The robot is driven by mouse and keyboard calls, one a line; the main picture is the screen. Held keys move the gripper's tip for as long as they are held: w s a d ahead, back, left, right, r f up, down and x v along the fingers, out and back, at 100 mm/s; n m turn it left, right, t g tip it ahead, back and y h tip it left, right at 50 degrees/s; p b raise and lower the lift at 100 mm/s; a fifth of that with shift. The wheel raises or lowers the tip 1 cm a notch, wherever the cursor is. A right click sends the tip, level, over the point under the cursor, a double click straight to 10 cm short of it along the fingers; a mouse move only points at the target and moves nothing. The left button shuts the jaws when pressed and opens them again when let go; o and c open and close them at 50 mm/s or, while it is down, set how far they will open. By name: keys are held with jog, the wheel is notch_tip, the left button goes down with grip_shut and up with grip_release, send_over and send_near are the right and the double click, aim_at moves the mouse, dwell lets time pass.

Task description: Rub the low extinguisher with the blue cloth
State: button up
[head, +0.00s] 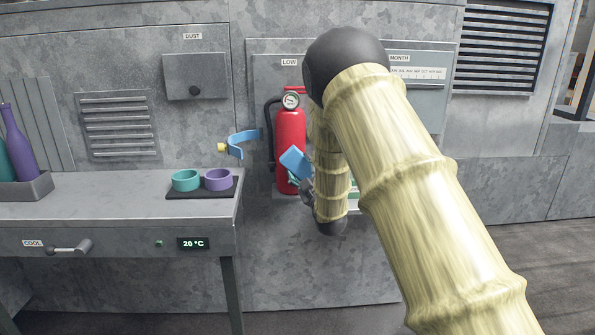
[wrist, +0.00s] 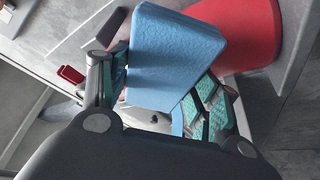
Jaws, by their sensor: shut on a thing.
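The low extinguisher (head: 290,135) is a red cylinder with a round gauge, upright on the wall panel under the label LOW. It also shows as a red body (wrist: 240,30) in the wrist view. The blue cloth (head: 295,162) is a folded block in front of the extinguisher's lower body. My gripper (head: 300,182) is shut on the cloth, which stands up between the teal finger pads in the wrist view (wrist: 172,60). The cloth overlaps the extinguisher's outline; I cannot tell whether they touch. My arm hides the area right of the extinguisher.
A blue open bracket (head: 242,140) with a yellow knob juts from the wall left of the extinguisher.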

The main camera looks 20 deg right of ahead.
jog(key=shift+d, duration=0.15)
jog(key=shift+w+a, duration=0.15)
jog(key=shift+a, duration=0.65)
jog(key=shift+w+a, duration=0.15)
jog(key=shift+a, duration=0.6)
jog(key=shift+w+a, duration=0.3)
jog(key=shift+a, duration=0.45)
jog(key=shift+w+a, duration=0.25)
jog(key=shift+a, duration=0.5)
jog(key=shift+s+a, duration=0.25)
jog(key=shift+s, duration=0.7)
jog(key=shift+s+a, duration=0.3)
jog(key=shift+s, duration=0.65)
jog(key=shift+s+a, duration=0.25)
jog(key=shift+s, duration=0.7)
jog(key=shift+s, duration=0.1)
jog(key=shift+s+a, duration=0.25)
jog(key=shift+s, duration=0.45)
jog(key=shift+s+a, duration=0.2)
jog(key=shift+s, duration=0.45)
